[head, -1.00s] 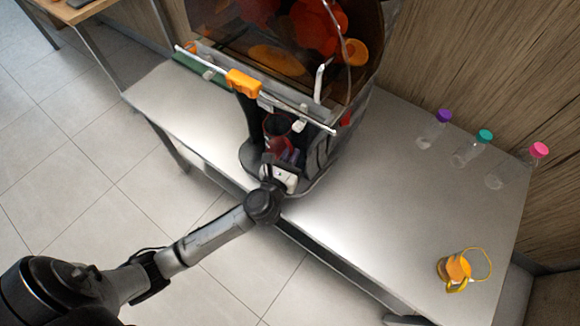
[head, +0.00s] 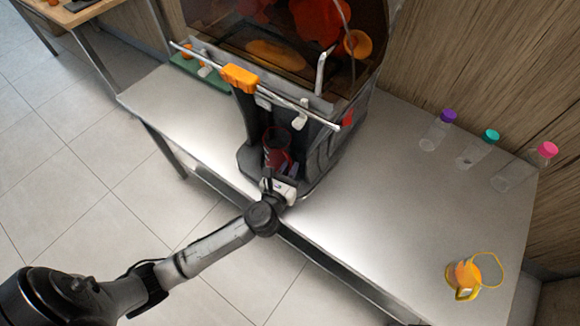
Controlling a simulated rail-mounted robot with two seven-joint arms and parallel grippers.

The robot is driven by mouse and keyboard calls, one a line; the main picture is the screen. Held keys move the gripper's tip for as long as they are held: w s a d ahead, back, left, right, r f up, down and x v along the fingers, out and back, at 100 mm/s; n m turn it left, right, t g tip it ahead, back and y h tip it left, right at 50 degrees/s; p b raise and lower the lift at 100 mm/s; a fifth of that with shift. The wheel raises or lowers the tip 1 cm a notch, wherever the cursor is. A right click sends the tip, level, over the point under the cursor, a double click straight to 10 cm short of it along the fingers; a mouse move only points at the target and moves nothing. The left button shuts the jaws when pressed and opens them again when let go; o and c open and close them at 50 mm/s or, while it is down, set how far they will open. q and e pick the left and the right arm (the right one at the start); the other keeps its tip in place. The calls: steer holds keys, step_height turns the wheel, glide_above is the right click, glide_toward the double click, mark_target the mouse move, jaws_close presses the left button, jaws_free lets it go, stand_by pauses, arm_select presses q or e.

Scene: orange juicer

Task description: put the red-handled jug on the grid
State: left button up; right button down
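The red-handled jug (head: 275,146) is a dark, see-through vessel with red on it. It stands roughly upright in the front bay of the juicer (head: 321,146), below the taps. My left gripper (head: 284,177) reaches in from the front, with its fingers at the jug's near side. The fingers are small and overlap the jug, so I cannot tell whether they are closed on it. I cannot clearly make out the grid; the jug and gripper cover part of the bay's floor. My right gripper is out of view.
The table between juicer and yellow jug is clear.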

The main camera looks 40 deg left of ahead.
arm_select(q)
steer(key=o, duration=0.4)
